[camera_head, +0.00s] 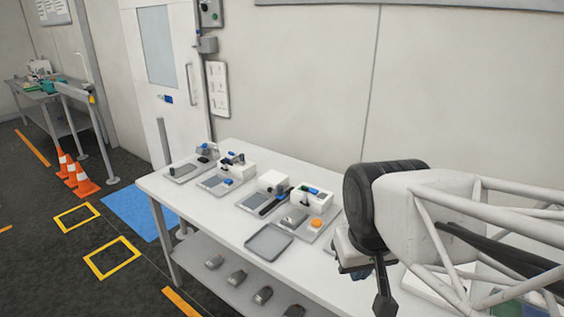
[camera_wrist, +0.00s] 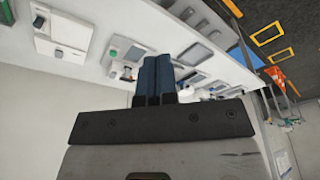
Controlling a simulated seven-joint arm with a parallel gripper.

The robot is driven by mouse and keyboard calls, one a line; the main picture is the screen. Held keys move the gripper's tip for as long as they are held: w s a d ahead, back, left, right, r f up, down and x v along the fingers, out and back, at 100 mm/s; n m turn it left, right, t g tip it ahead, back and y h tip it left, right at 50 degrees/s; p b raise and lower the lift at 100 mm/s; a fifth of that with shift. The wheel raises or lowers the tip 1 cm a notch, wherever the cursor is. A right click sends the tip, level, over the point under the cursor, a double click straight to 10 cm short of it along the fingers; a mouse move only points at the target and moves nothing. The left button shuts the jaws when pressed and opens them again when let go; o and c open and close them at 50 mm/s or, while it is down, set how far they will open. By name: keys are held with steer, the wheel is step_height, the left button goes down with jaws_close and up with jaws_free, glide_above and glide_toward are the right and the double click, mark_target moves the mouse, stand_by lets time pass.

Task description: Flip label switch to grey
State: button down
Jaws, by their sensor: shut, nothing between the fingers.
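I cannot tell for sure which part is the label switch; the devices on the white table (camera_head: 165,190) are small in the picture. A white box with a blue and dark top (camera_head: 313,193) stands near an orange button (camera_head: 317,222). Other white units with dark and blue parts (camera_head: 233,166) stand further left along the table. My gripper (camera_head: 384,302) is above the table's right part, apart from the devices on the left. In the wrist view its dark blue fingers (camera_wrist: 158,75) are together with nothing between them, and the table with devices lies beyond them.
A grey tray (camera_head: 268,243) lies near the table's front edge. Several grey pieces (camera_head: 237,277) sit on the lower shelf. The wall (camera_head: 300,90) is close behind the table. Orange cones (camera_head: 84,180) and a second table (camera_head: 40,97) are far left.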

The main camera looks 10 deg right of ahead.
steer(key=w+d+r+n, duration=0.1)
steer(key=w+r+n, duration=0.15)
steer(key=w, duration=0.45)
steer(key=w+r+n, duration=0.2)
steer(key=w+n, duration=0.2)
steer(key=w, duration=0.4)
steer(key=n+g, duration=0.3)
steer(key=n, duration=1.7)
glide_above(312, 191)
step_height(312, 191, down, 14)
steer(key=r, duration=0.1)
steer(key=shift+w+a+f, duration=0.35)
steer(key=shift+w+f, duration=0.35)
steer(key=shift+f, duration=0.15)
step_height(312, 191, down, 14)
steer(key=shift+r, duration=0.15)
